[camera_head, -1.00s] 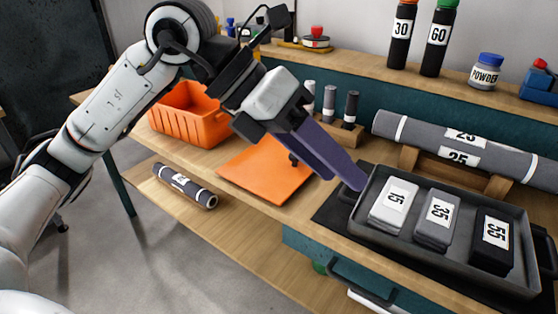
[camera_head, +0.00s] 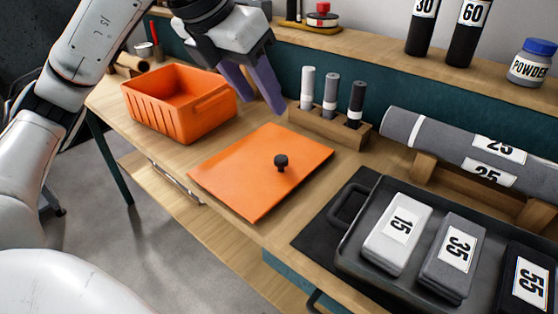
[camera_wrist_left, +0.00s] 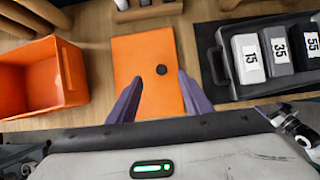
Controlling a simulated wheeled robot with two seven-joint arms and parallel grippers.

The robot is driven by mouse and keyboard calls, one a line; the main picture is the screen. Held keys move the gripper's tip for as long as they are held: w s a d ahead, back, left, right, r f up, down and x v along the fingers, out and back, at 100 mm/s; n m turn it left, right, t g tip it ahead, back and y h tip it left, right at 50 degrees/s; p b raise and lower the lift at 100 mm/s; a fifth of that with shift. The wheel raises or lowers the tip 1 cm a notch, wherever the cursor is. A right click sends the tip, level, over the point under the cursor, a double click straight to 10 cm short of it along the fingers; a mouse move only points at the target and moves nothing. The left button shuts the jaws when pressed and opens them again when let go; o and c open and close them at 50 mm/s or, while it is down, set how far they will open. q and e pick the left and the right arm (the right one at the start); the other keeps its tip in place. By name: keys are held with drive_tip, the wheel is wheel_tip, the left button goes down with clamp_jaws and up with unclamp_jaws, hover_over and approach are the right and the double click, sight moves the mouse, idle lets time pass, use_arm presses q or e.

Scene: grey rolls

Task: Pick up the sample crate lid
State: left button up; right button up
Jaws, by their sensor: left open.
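The sample crate lid (camera_head: 250,180) is a flat orange panel with a black knob (camera_head: 281,162), lying on the wooden bench. It also shows in the left wrist view (camera_wrist_left: 145,50), with the knob (camera_wrist_left: 162,70) on it. The orange crate (camera_head: 175,118) stands to its left, open at the top. My left gripper (camera_head: 262,98) has two purple fingers, open and empty, held above the bench beyond the lid in the head view. In the left wrist view the fingers (camera_wrist_left: 157,90) point toward the lid, one on each side of the knob's line. My right gripper is out of view.
A dark tray (camera_head: 352,245) with grey blocks marked 15, 35 and 55 sits right of the lid. A wooden holder (camera_head: 330,124) with three small rolls stands behind it. A large grey roll (camera_head: 440,140) rests on wooden supports at the right.

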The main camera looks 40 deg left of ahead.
use_arm(q)
wheel_tip(320, 180, down, 5)
drive_tip(key=b, duration=0.7)
approach(281, 158)
drive_tip(key=x, duration=0.2)
drive_tip(key=shift+w+f, duration=0.1)
drive_tip(key=shift+f, duration=0.15)
drive_tip(key=b+x, duration=0.1)
drive_tip(key=x, duration=0.4)
drive_tip(key=shift+w+f, duration=0.15)
drive_tip(key=shift+f, duration=0.15)
drive_tip(key=shift+c, duration=0.4)
clamp_jaws()
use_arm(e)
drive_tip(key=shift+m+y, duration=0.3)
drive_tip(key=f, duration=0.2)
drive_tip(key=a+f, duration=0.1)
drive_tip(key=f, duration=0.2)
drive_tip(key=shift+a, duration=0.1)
